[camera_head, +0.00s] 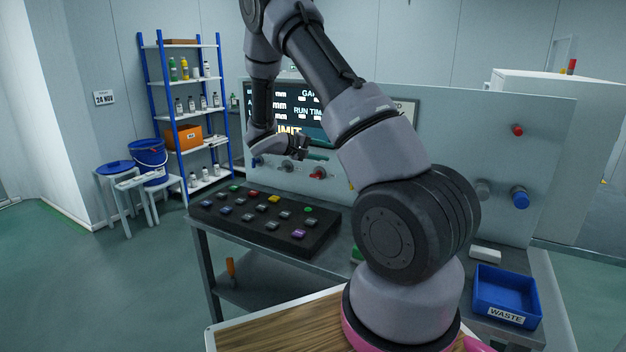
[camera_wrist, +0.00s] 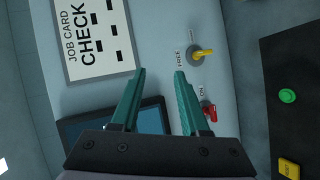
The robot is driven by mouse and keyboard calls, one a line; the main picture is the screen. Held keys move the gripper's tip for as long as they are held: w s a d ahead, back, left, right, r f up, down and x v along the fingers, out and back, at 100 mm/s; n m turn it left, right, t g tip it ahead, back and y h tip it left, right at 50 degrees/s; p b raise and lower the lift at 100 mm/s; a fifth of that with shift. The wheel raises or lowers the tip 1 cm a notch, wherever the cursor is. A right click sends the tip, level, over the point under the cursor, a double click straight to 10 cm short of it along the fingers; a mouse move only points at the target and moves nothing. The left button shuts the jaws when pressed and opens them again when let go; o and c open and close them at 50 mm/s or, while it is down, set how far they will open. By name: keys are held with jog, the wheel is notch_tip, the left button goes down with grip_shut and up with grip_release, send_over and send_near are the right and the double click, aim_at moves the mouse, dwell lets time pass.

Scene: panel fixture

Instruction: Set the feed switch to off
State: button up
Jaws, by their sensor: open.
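The word "feed" is not readable on any control, so I cannot tell which is the feed switch. In the wrist view a yellow-handled switch (camera_wrist: 203,53) has a "FREE" label beside it. A red-handled switch (camera_wrist: 210,112) has an "ON" label beside it and is partly hidden behind my right finger. A red knob also shows in the head view (camera_head: 318,172), below my gripper. My gripper (camera_wrist: 160,73) has its two green fingers apart with nothing between them. It is in front of the panel (camera_head: 480,120), with the fingertips left of the yellow switch in the wrist view.
Other panel controls include a grey knob (camera_head: 289,167), a blue knob (camera_head: 520,197) and a red button (camera_head: 517,130). A dark button console (camera_head: 262,225) lies on the bench below. A blue waste bin (camera_head: 507,290) stands at right. A job card (camera_wrist: 95,38) hangs on the panel.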

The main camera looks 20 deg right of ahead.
jog(key=w+a+f+n+t+h, duration=0.1)
jog(key=w+a+f+n+t, duration=0.2)
jog(key=w+f, duration=0.35)
jog(key=n+t, duration=0.4)
jog(key=t, duration=0.2)
send_near(314, 177)
jog(key=shift+s+a+r+y, duration=0.3)
jog(key=shift+s+a+r, duration=0.1)
jog(key=shift+s+r, duration=0.2)
jog(key=shift+w+f, duration=0.1)
jog(key=shift+f, duration=0.2)
jog(key=x, duration=1)
jog(key=shift+w+d+f, duration=0.1)
jog(key=shift+w+d, duration=0.05)
grip_shut()
